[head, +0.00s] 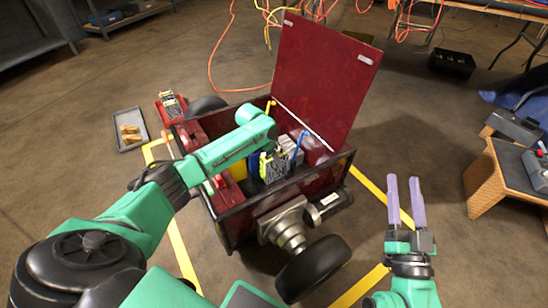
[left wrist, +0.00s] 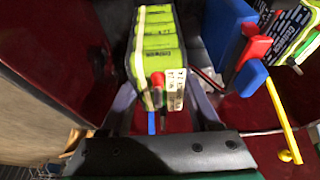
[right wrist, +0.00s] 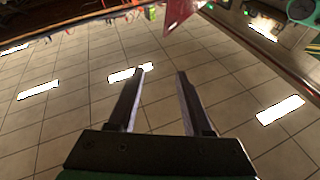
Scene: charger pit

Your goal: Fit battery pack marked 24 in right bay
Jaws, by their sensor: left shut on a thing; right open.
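A battery pack (left wrist: 158,40) with a yellow-green label and a red terminal sits between the fingers of my left gripper (left wrist: 162,98), which is shut on it. I cannot read its number surely. In the head view the left arm reaches into the open dark-red cart (head: 240,215), and a yellow-green pack (head: 272,168) shows just below the hand. The bays are largely hidden by the arm and cart walls. My right gripper (head: 404,184) is open and empty, right of the cart; its fingers also show in the right wrist view (right wrist: 158,75).
The raised red lid (head: 325,75) stands behind the cart's interior. Blue and red connectors (left wrist: 254,50) and a yellow rod (left wrist: 284,120) are beside the held pack. Another pack (head: 171,103) lies outside, left of the cart, near a grey tray (head: 130,128). A wheel (head: 314,268) juts out in front.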

